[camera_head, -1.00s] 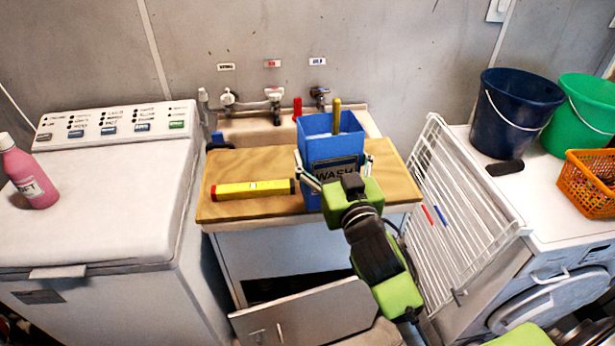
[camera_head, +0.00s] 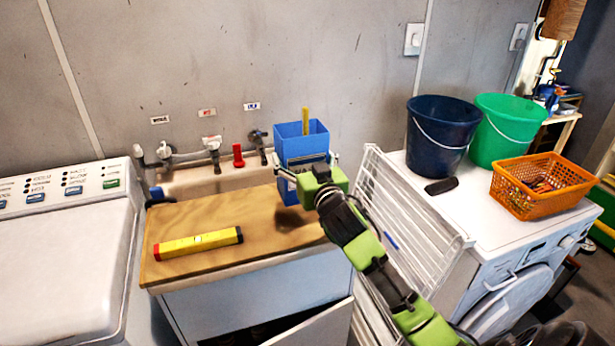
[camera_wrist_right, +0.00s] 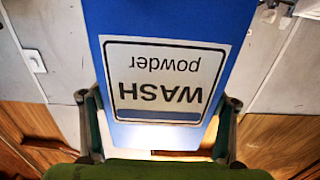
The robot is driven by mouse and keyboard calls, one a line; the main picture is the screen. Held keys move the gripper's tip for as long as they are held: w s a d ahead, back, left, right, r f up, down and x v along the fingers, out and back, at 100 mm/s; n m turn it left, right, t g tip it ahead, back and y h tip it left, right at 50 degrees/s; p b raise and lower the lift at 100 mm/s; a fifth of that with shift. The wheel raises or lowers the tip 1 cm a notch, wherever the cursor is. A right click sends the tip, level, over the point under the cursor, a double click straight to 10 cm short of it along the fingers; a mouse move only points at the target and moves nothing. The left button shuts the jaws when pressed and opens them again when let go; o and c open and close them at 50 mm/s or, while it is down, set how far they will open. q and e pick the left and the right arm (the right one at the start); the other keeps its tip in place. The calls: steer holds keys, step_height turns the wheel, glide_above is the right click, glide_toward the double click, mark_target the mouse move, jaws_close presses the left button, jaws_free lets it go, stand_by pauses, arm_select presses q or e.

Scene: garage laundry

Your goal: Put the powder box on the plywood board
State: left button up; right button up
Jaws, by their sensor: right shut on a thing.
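The powder box (camera_head: 303,140) is a tall blue box, upright at the back right of the plywood board (camera_head: 205,222). Its white label reads "WASH powder" in the right wrist view (camera_wrist_right: 165,80), upside down there. My right gripper (camera_head: 306,168) is shut on the box, one finger on each side. A dark shadow falls on the board below the box. I cannot tell whether the box's bottom touches the board or hangs a little above it. My left gripper is not in view.
A yellow level with red end (camera_head: 198,244) lies on the board's front left. Taps (camera_head: 212,150) and the sink (camera_head: 215,180) are behind. A white wire rack (camera_head: 410,215) leans right of the board. Buckets (camera_head: 440,135) and an orange basket (camera_head: 540,188) stand on the right machine.

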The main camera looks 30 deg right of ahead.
steer(key=d+f, duration=0.1)
steer(key=w+d+f, duration=0.1)
steer(key=f, duration=0.1)
steer(key=w+d+f, duration=0.1)
steer(key=d+f, duration=0.1)
steer(key=shift+f, duration=0.15)
step_height(320, 180, down, 3)
steer(key=shift+d+r+p, duration=0.1)
steer(key=shift+d+p, duration=0.05)
steer(key=shift+p, duration=0.3)
steer(key=shift+w+f, duration=0.1)
steer(key=shift+f, duration=0.1)
steer(key=shift+f, duration=0.15)
steer(key=o, duration=2.1)
steer(key=shift+f, duration=0.15)
steer(key=shift+c, duration=0.2)
